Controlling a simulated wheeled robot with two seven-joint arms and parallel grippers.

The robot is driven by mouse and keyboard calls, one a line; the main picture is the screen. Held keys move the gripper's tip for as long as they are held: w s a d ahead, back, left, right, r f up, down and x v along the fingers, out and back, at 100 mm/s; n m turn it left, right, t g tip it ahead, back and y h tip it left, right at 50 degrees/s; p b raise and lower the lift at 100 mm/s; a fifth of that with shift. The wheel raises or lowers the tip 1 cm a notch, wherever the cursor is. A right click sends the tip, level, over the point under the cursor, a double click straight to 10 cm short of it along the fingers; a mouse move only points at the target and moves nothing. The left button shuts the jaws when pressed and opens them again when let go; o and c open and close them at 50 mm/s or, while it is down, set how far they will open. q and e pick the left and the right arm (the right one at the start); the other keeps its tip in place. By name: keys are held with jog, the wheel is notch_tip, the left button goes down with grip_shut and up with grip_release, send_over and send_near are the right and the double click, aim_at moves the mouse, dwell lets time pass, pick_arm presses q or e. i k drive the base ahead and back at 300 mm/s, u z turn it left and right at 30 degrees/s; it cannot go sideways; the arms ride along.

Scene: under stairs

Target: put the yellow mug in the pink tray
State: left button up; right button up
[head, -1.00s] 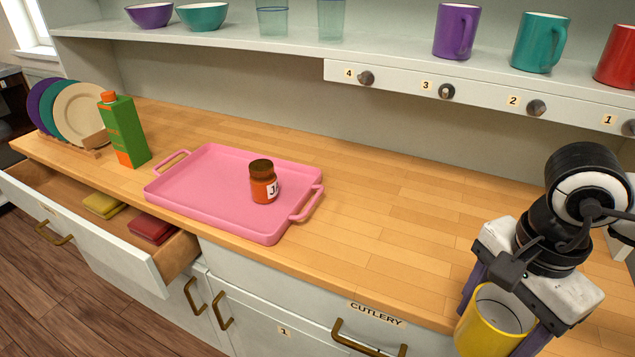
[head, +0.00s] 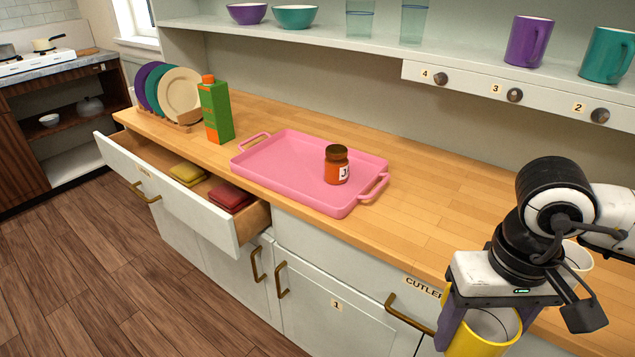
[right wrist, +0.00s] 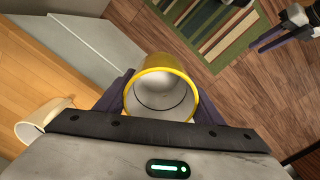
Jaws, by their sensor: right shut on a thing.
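The yellow mug (head: 481,334) is at the bottom right of the head view, white inside, held between the fingers of my right gripper (head: 484,325). It also shows in the right wrist view (right wrist: 161,92), its mouth toward the camera, with a dark finger on each side. My right gripper is shut on it, in front of the counter's front edge. The pink tray (head: 275,168) lies on the wooden counter, left of the gripper and well apart from it. A jar (head: 336,166) with a brown lid stands in the tray's right part. My left gripper is not in the head view.
An open drawer (head: 185,205) with folded cloths sticks out below the counter. A green carton (head: 216,112) and a plate rack (head: 178,122) stand left of the tray. A cream cup (right wrist: 42,118) is beside the gripper. Bare counter (head: 430,210) lies right of the tray.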

aim_at(284, 164)
jog(key=u, duration=4.25)
jog(key=i, duration=0.1)
jog(key=z, duration=3.1)
jog(key=i, duration=0.65)
jog(key=z, duration=0.65)
jog(key=i, duration=1.25)
jog(key=z, duration=0.05)
